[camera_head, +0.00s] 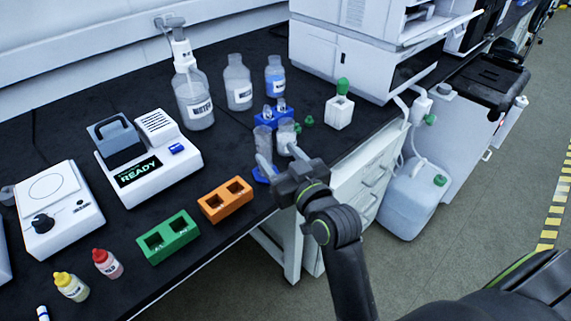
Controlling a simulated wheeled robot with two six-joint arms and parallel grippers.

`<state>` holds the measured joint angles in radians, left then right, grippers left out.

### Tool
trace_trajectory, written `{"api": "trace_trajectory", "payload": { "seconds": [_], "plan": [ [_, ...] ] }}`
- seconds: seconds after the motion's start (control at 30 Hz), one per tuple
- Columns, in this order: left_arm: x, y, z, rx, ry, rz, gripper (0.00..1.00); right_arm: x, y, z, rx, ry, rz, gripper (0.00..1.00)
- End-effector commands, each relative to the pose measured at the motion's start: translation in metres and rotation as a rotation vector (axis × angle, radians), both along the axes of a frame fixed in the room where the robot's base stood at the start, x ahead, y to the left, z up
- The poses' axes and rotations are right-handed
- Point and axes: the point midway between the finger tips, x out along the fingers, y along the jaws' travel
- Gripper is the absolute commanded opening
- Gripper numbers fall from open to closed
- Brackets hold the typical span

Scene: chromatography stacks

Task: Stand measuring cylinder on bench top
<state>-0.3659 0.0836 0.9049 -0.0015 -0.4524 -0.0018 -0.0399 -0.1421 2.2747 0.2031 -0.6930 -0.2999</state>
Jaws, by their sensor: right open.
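A clear measuring cylinder (263,142) with a blue foot stands upright, as far as I can see, on the black bench top (205,262) near its front edge. My right gripper (275,158) reaches in from the front right. Its two pale fingers are apart, and the left one overlaps the lower part of the cylinder. I cannot tell whether they touch it. The gripper hides part of the foot. My left gripper is not in view.
A clear container (286,131) and a blue rack (272,117) with vials stand close behind the gripper. Orange (225,199) and green (168,236) blocks lie to the left. Labelled bottles (238,85) stand behind. A white instrument (362,45) fills the back right.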

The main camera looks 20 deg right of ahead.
Motion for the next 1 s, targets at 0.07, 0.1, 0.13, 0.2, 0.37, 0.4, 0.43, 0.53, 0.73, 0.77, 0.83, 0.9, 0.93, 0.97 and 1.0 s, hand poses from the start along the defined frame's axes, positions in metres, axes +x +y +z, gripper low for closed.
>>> {"api": "trace_trajectory", "payload": {
  "seconds": [0.07,0.1,0.13,0.2,0.37,0.4,0.43,0.53,0.73,0.77,0.83,0.9,0.93,0.97,1.0],
  "plan": [
    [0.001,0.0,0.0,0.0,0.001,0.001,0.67,-0.011,-0.001,-0.001,0.002,0.002,-0.001,0.57],
    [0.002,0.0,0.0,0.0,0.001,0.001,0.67,-0.015,-0.002,-0.001,0.001,0.001,-0.001,0.57],
    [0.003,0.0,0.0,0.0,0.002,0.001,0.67,-0.017,-0.002,-0.001,0.001,0.001,-0.001,0.57],
    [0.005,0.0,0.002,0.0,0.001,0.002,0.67,-0.021,-0.003,-0.001,0.001,0.0,0.0,0.57],
    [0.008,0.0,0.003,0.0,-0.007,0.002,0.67,-0.025,-0.003,0.0,0.0,0.0,0.0,0.57],
    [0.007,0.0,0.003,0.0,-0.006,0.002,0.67,-0.025,-0.003,0.0,0.0,0.0,0.0,0.57],
    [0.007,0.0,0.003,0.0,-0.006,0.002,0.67,-0.025,-0.003,0.0,0.0,0.0,0.0,0.57],
    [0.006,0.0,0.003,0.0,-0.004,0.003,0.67,-0.025,-0.003,0.0,0.0,0.0,0.0,0.57],
    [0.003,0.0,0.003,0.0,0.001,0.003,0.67,-0.025,-0.003,0.0,0.0,0.0,0.0,0.57],
    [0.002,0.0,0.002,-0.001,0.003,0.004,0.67,-0.025,-0.003,-0.001,0.0,0.002,0.0,0.57],
    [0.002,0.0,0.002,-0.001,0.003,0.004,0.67,-0.027,-0.004,-0.007,-0.006,0.025,0.001,0.57],
    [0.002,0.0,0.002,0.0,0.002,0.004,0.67,-0.034,-0.009,-0.024,-0.019,0.09,0.001,0.57],
    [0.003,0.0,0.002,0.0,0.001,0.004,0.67,-0.039,-0.012,-0.034,-0.026,0.133,0.0,0.57],
    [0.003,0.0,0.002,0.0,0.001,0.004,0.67,-0.046,-0.015,-0.047,-0.035,0.184,-0.002,0.57],
    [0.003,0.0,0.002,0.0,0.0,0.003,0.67,-0.058,-0.021,-0.066,-0.048,0.264,-0.006,0.57]
  ]
}}
